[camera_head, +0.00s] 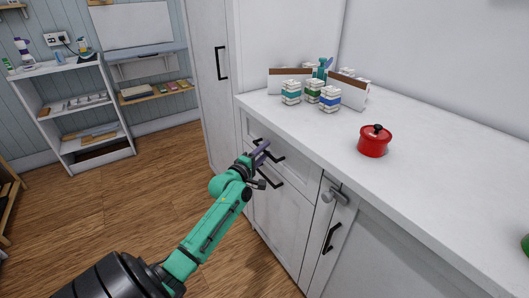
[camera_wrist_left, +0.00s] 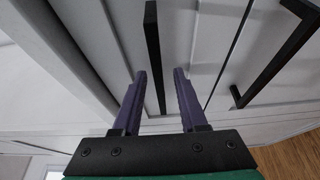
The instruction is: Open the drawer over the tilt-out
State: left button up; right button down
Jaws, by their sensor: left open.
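The white drawer (camera_head: 300,176) is just under the counter's front edge and looks closed. Its black bar handle (camera_head: 278,157) is partly hidden by my left gripper (camera_head: 263,152). Below it is the white tilt-out panel (camera_head: 283,214) with its own black handle (camera_head: 272,179), also looking closed. In the left wrist view, my purple fingers (camera_wrist_left: 160,74) are open, with a black bar handle (camera_wrist_left: 152,45) running between them and no clear contact. A second black handle (camera_wrist_left: 277,69) is to their right. My right gripper is not in view.
The white counter (camera_head: 430,190) holds a red pot (camera_head: 374,142) and several small jars. A door with a black handle (camera_head: 332,237) and a grey latch-like piece (camera_head: 335,194) are right of the drawer. Open wooden floor (camera_head: 130,215) is to the left.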

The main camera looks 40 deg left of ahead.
pick_arm(q)
grip_shut()
dwell(1.3)
